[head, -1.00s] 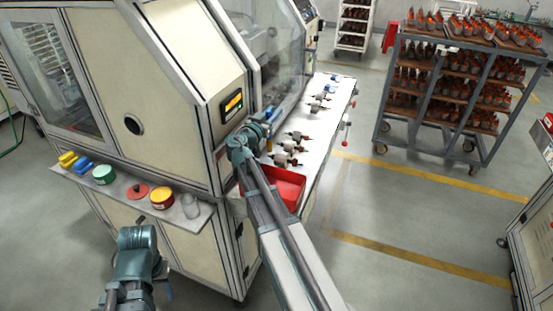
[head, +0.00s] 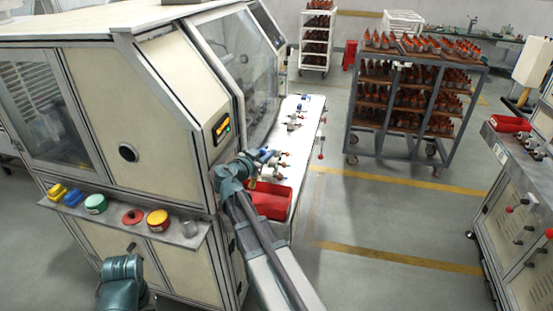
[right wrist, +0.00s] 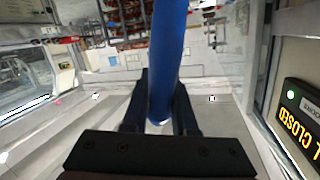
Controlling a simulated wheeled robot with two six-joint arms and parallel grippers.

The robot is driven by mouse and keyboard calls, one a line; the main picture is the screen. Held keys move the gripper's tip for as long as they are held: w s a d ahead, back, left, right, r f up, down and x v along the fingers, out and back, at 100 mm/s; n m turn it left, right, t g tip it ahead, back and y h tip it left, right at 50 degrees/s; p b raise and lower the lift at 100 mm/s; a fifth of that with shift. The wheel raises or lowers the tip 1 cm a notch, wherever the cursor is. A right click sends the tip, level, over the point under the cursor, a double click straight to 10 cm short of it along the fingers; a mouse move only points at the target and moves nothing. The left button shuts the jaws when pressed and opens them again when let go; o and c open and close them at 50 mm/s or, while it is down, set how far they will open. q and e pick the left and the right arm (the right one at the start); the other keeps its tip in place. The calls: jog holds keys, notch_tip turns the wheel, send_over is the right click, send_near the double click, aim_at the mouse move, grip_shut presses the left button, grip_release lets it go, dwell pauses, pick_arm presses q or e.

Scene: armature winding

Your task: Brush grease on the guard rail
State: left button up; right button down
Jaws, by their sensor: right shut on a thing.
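My right gripper (right wrist: 161,100) is shut on a blue rod-like handle (right wrist: 170,50), which stands up between its fingers in the right wrist view. Whatever is at the handle's ends cannot be made out. In the head view my right gripper (head: 262,160) is beside the machine's front corner, above the red tray, partly hidden by its own wrist. The machine's glass guard (head: 240,45) is just beyond it. I cannot single out the guard rail with certainty. My left arm shows at the bottom left, but its gripper is out of view.
A small shelf (head: 65,207) holds yellow and blue pieces, a green tin (head: 95,204), a red lid (head: 132,216), a yellow tin (head: 157,219) and a clear cup. A red tray (head: 270,202) sits on the bench. A lit "CLOSED" display (right wrist: 300,130) is close at right.

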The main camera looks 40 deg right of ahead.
aim_at(261, 156)
pick_arm(q)
notch_tip(261, 156, up, 9)
jog(key=p, duration=0.6)
jog(key=shift+p, duration=0.4)
pick_arm(e)
jog(key=s+a+r+m+g+y, duration=0.1)
jog(key=s+a+m+g+y, duration=0.2)
jog(key=s+m, duration=0.5)
jog(key=shift+s+a+r+m, duration=0.2)
jog(key=shift+s+r+m, duration=0.15)
jog(key=shift+s, duration=0.9)
jog(key=shift+w, duration=0.15)
jog(key=shift+w+a, duration=1.9)
jog(key=shift+w, duration=0.25)
jog(key=shift+w+a, duration=0.5)
jog(key=shift+w, duration=0.1)
jog(key=shift+w+d, duration=1.05)
jog(key=shift+d, duration=0.25)
